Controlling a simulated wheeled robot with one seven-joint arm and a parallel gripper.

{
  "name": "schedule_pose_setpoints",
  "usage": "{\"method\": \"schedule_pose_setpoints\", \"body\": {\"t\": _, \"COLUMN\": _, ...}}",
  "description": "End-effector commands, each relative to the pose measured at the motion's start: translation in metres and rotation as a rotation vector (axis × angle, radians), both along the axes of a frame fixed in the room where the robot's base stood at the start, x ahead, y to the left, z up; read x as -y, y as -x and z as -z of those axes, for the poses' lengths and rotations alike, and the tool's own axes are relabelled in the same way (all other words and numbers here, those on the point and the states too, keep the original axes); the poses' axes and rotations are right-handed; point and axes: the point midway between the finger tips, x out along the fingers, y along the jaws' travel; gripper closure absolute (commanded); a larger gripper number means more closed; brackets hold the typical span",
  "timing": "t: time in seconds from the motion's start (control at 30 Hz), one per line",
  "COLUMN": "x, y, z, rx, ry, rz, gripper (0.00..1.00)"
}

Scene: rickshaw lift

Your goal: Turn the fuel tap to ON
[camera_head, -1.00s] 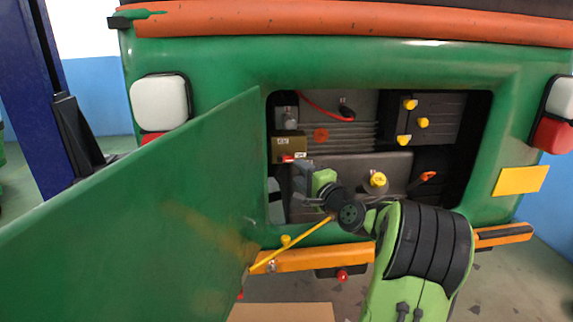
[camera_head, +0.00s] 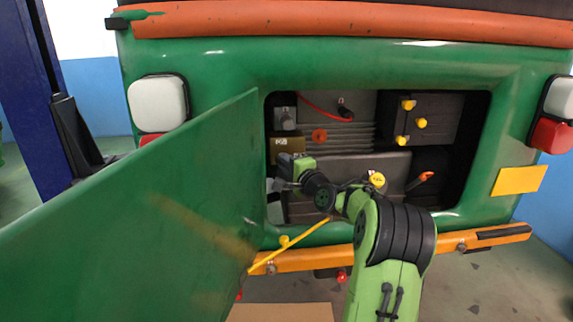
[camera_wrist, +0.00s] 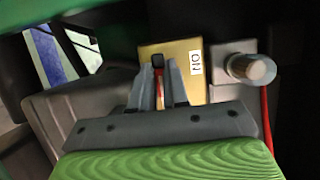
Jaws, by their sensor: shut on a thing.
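The fuel tap is a tan-gold box (camera_head: 288,148) at the left of the open engine bay, its lower part hidden by my wrist. In the wrist view its gold face (camera_wrist: 184,52) carries a white label (camera_wrist: 195,62) that seems to read ON, seen turned. The tap lever (camera_wrist: 158,61), with a dark tip and some red below, stands between my fingers. My gripper (camera_wrist: 160,80) is shut on this lever. The lever's exact angle against the label is hard to tell.
The green door (camera_head: 150,215) hangs open at left, close to my wrist. A yellow rod (camera_head: 290,247) crosses the bay's lower left corner. A round metal knob (camera_wrist: 250,68) and red cable sit beside the tap. A yellow cap (camera_head: 377,179) and orange handle (camera_head: 426,176) are right.

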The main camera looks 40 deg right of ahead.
Motion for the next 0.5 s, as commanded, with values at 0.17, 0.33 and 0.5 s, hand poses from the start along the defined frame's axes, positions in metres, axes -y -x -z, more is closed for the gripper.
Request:
{"method": "schedule_pose_setpoints", "body": {"t": 0.17, "x": 0.0000, "y": 0.0002, "z": 0.0002, "rx": -0.004, "ry": 0.004, "rz": 0.000, "gripper": 1.00}}
{"method": "schedule_pose_setpoints", "body": {"t": 0.33, "x": -0.0003, "y": 0.0000, "z": -0.0008, "rx": -0.025, "ry": 0.036, "rz": 0.000, "gripper": 1.00}}
{"method": "schedule_pose_setpoints", "body": {"t": 0.5, "x": -0.0002, "y": 0.0001, "z": -0.0017, "rx": -0.077, "ry": 0.110, "rz": 0.000, "gripper": 1.00}}
